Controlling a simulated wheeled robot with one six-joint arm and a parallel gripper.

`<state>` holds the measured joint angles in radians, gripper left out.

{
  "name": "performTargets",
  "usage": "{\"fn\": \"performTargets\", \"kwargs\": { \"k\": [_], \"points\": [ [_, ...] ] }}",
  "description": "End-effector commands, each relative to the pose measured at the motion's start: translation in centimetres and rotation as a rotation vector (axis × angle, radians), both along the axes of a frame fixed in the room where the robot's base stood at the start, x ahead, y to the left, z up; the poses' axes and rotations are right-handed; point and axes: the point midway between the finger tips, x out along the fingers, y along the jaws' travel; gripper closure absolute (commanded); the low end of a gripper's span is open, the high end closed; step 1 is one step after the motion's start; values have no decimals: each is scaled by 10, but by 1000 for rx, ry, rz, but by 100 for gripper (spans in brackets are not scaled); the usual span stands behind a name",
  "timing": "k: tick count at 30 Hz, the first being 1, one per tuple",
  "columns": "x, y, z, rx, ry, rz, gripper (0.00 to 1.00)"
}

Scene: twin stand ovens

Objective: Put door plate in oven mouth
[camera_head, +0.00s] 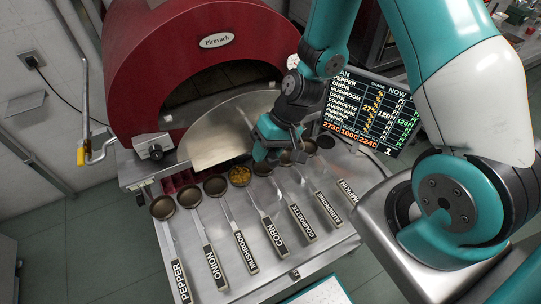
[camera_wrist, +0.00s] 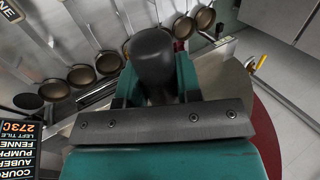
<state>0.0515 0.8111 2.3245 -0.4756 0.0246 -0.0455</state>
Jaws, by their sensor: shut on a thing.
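The door plate (camera_head: 215,137) is a half-round sheet of bare steel in the head view. It stands tilted in front of the oven mouth (camera_head: 210,84), covering its lower part, with the dark arched opening showing above it. My gripper (camera_head: 268,136) is at the plate's right part, shut on its handle. In the wrist view, the black handle (camera_wrist: 154,58) stands between the teal jaws of my gripper (camera_wrist: 156,88), and part of the plate (camera_wrist: 214,68) shows to the right. The contact between the plate's lower edge and the oven cannot be made out.
The red oven (camera_head: 150,50) stands behind. Several small long-handled pans (camera_head: 215,186) with name labels lie on the steel counter (camera_head: 312,250) in front; one pan holds yellow pieces (camera_head: 240,175). A dark screen (camera_head: 370,115) stands at the right. A yellow-tipped lever (camera_head: 92,155) hangs at the left.

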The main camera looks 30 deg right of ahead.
Motion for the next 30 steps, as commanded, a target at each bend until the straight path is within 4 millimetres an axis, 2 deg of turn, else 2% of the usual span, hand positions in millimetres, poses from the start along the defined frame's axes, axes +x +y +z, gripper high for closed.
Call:
{"fn": "performTargets", "kwargs": {
  "k": [30],
  "points": [
    [99, 0, -1, 2, -5, 1, 100]
  ]
}}
